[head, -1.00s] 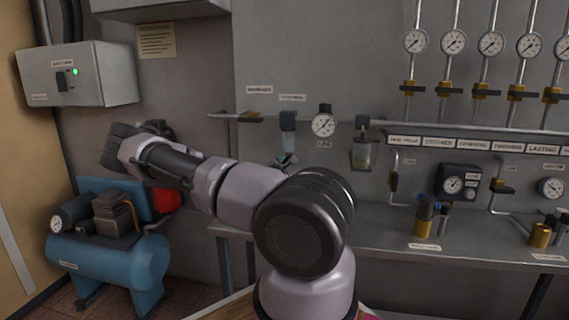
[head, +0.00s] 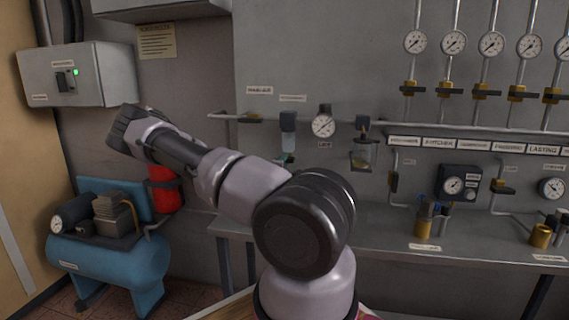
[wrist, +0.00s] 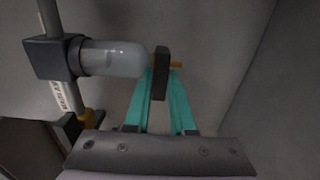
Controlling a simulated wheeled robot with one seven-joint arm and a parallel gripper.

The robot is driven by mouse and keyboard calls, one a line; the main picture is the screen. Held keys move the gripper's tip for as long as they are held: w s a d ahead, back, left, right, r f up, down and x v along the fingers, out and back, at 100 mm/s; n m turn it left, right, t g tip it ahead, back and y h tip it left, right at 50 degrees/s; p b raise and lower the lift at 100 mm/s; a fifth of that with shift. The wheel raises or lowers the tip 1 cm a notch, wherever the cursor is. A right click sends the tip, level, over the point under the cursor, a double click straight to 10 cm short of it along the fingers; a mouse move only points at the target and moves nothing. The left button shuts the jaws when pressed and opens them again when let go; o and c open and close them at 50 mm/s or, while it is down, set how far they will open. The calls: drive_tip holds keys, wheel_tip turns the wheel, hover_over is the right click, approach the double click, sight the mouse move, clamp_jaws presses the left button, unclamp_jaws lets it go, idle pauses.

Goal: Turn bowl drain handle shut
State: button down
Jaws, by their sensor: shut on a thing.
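The filter bowl (wrist: 112,58), pale and cloudy, hangs from a dark grey housing (wrist: 50,57) and points right in the wrist view. In the head view my arm hides most of the gripper.
A brass valve (wrist: 88,117) on the pipe lies close to my gripper in the wrist view. A round gauge (head: 323,124) and a second bowl (head: 363,155) are right of the filter. A blue compressor (head: 110,262) and red tank (head: 164,188) stand at lower left.

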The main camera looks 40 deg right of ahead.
drive_tip(key=shift+f, duration=0.1)
idle(0.3)
drive_tip(key=c, duration=0.8)
unclamp_jaws()
drive_tip(key=shift+o, duration=0.2)
drive_tip(key=v, duration=1.1)
